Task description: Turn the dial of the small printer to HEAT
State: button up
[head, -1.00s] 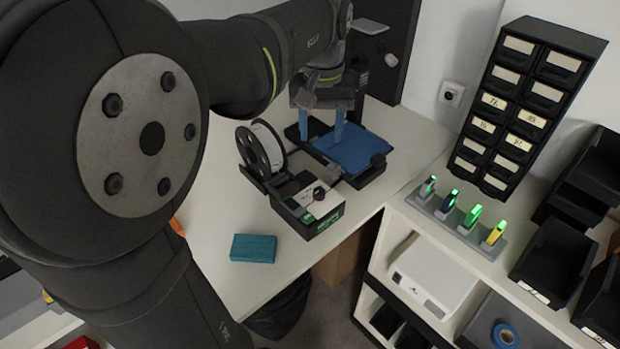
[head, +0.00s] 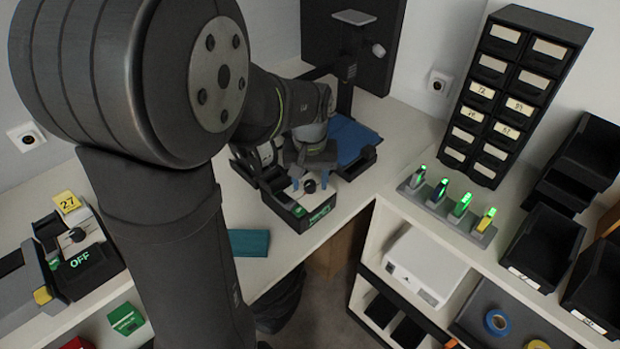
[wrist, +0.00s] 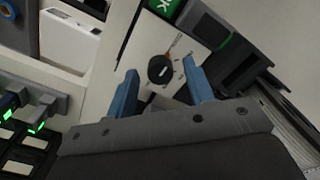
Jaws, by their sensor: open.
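The small printer's control box (head: 298,217) stands on the white table, with green lettering on its front that is too small to read. Its round black dial (head: 309,186) sits on a pale top plate. In the wrist view the dial (wrist: 161,70) shows a short white mark; the labels around it are not legible. My gripper (head: 308,182) is open over the control box. In the wrist view its blue fingers (wrist: 160,68) stand on either side of the dial, apart from it in the picture. Their height over the plate is hard to tell.
The printer's blue bed (head: 353,139) lies behind my gripper. A teal block (head: 249,242) lies in front of the printer. Another device (head: 88,268) reading OFF is at the left. A rack of lit sticks (head: 450,207) and a drawer cabinet (head: 515,90) stand at the right.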

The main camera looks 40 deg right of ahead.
jog(key=shift+c, duration=0.2)
jog(key=c, duration=1)
jog(key=shift+o, duration=0.3)
jog(key=shift+m, duration=0.3)
jog(key=m, duration=0.3)
jog(key=shift+m, duration=2.5)
jog(key=o, duration=1)
